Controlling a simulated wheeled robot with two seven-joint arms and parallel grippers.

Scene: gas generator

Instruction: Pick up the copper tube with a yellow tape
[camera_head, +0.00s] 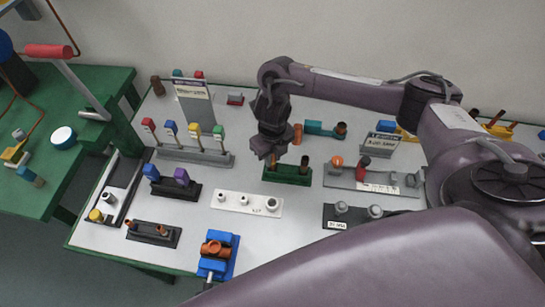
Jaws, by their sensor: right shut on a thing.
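My right gripper (270,151) is pointed down at the left end of a small green holder (288,174). It is shut on a copper tube, which is mostly hidden by the fingers. Another brown copper tube (305,161) stands upright in the right part of the same holder. I cannot make out yellow tape on either tube. My left gripper is not in view.
On the white table stand a rack with coloured tops (183,152), a white block with fittings (246,203), a black block (153,234) and a blue vise (217,255) holding an orange-brown part. A green bench (90,83) stands at left.

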